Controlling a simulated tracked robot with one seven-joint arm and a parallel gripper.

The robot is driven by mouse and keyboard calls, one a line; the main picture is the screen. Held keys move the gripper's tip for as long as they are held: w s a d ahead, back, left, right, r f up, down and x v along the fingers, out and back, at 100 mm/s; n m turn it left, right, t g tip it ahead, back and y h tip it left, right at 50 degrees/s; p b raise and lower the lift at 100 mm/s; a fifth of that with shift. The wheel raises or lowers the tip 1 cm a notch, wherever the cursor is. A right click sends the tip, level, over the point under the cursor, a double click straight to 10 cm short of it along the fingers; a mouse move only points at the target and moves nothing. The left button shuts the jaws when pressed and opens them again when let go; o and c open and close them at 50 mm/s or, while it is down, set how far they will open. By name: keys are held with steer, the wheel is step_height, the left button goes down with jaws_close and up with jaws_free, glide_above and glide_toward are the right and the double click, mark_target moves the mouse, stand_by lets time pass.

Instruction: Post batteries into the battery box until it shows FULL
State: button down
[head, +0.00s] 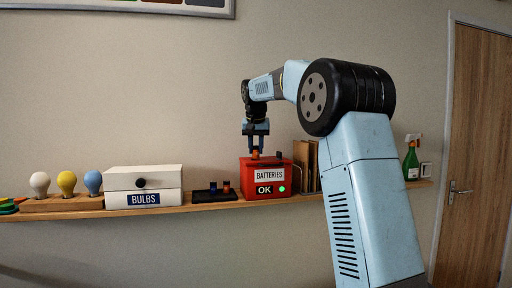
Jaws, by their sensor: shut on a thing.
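The red battery box (284,172) stands on the wall shelf, labelled BATTERIES. Its small display (264,190) reads OK, and a green light glows beside it. My gripper (256,151) points down over the left part of the box's top, shut on an orange-ended battery (255,155). The battery is at or just above the box top; I cannot tell whether it is partly in a slot. Left of the box, a black tray (208,198) holds a blue battery (213,186) and an orange-ended dark battery (226,186).
A white BULBS box (142,181) and a wooden stand (62,203) with three bulbs are on the left of the shelf (160,209). Brown upright boards (305,165) stand close right of the battery box. A green spray bottle (411,162) is farther right.

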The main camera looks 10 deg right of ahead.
steer(key=shift+f, duration=0.85)
steer(key=c, duration=0.8)
jaws_free()
steer(key=shift+r, duration=4)
